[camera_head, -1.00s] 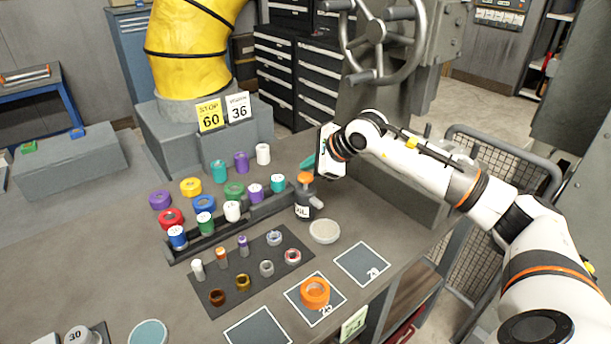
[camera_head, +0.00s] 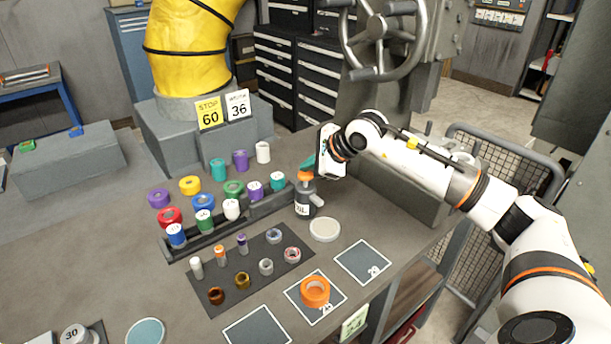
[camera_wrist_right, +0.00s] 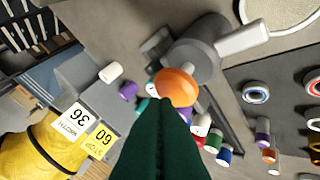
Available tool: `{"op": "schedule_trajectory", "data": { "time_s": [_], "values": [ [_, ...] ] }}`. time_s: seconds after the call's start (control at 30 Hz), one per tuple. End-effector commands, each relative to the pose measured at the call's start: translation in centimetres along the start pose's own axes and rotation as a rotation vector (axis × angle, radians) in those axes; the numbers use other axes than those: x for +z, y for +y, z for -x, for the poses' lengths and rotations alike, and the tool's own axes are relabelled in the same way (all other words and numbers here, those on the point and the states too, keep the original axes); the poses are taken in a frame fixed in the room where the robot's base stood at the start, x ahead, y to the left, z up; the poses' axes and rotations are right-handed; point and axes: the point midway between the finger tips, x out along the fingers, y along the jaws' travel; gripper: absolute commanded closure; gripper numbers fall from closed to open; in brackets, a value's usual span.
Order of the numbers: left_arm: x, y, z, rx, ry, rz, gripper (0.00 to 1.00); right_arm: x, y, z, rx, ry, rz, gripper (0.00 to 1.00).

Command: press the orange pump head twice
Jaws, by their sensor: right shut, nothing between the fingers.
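The grey pump bottle (camera_head: 304,205) stands upright on the table, with a spout to the right and a pale label. Its orange pump head (camera_head: 305,176) is on top. In the right wrist view the round orange pump head (camera_wrist_right: 177,87) and the grey bottle (camera_wrist_right: 200,45) are seen from above. My right gripper (camera_head: 308,166) is shut and empty, with its teal fingertips just at the pump head. The dark green fingers (camera_wrist_right: 163,106) overlap the head's edge in the wrist view; I cannot tell whether they touch it. My left gripper is not in view.
A rack (camera_head: 240,215) with several coloured rolls stands left of the bottle. A pale round dish (camera_head: 324,230) is close in front of it. Sign cards (camera_head: 209,114) stand behind.

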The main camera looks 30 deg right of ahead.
Motion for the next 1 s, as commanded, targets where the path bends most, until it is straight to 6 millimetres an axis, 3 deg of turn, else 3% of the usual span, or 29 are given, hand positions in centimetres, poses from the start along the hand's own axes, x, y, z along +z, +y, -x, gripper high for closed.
{"op": "schedule_trajectory", "data": {
  "time_s": [1.0],
  "values": [
    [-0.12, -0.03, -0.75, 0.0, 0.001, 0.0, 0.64, 0.46, -0.45, -0.6, -0.001, -0.001, 0.0, 1.0]
  ]
}}
